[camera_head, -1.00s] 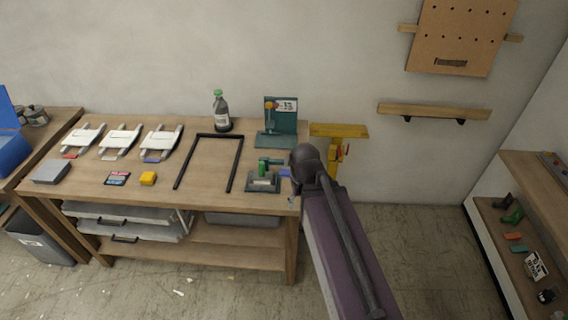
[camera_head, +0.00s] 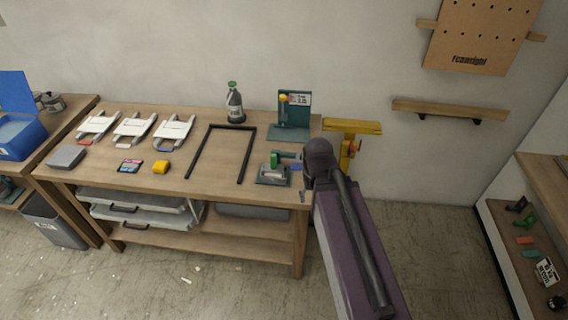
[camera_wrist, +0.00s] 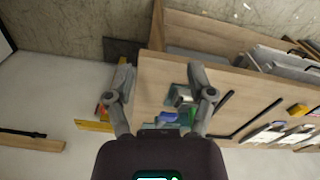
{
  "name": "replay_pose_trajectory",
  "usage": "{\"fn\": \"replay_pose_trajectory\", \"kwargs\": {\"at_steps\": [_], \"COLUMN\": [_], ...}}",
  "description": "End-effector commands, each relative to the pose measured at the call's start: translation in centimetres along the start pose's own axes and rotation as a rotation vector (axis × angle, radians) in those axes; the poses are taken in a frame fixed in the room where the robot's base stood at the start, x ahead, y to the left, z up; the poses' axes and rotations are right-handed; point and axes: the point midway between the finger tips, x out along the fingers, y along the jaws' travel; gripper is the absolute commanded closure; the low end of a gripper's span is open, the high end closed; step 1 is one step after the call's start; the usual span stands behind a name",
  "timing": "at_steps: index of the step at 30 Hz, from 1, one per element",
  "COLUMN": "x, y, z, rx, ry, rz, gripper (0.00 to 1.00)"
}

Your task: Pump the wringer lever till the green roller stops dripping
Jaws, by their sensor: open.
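Which part is the roller or lever, and any dripping, is too small to tell. In the wrist view the wringer (camera_wrist: 182,96) shows beside the right finger, partly hidden by it. My gripper (camera_wrist: 160,68) is open, with its two fingers spread over the bench's end and nothing seen between the tips. In the head view my dark arm hides most of the gripper, just right of the wringer.
A teal stand (camera_head: 291,115) with a yellow knob and a bottle (camera_head: 235,104) stand behind. A black frame (camera_head: 210,128) lies left of the wringer. A yellow bracket (camera_head: 352,127) is at the wall beyond the bench's right end.

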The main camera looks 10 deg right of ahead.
Motion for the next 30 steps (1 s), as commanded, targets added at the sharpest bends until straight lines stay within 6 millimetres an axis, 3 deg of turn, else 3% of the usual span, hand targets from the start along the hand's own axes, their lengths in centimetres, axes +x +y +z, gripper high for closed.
{"fn": "replay_pose_trajectory", "kwargs": {"at_steps": [1,6,30], "x": [0.0,0.0,0.0], "y": [0.0,0.0,0.0], "z": [0.0,0.0,0.0], "rx": [0.0,0.0,0.0], "ry": [0.0,0.0,0.0], "rz": [0.0,0.0,0.0], "gripper": [0.52,1.0,1.0]}}
